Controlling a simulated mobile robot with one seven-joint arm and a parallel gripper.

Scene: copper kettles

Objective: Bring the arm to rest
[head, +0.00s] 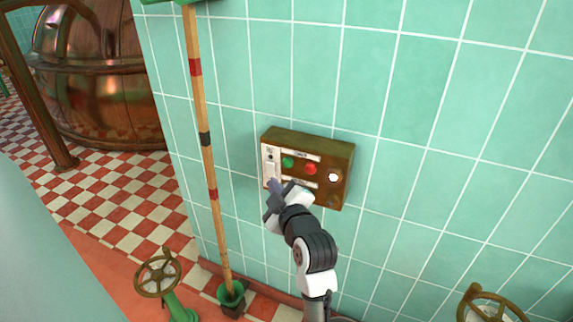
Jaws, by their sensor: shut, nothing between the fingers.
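My arm reaches up from the bottom of the head view toward a brass control box on the tiled wall. My gripper (274,186) is shut and empty, at the lower left part of the box. From this view I cannot tell whether the fingertips touch it. The control box (343,165) carries a green button (288,162), a red button (310,169) and a white button (333,177). A pale switch plate (270,165) sits at its left end. My gripper and wrist cover part of the box's lower edge.
A wooden pole with red and black bands (203,120) stands left of my arm, in a green foot (231,293). Valve handwheels stand at lower left (158,273) and lower right (490,305). A copper kettle (95,80) is at the back left. The wall right of the box is bare.

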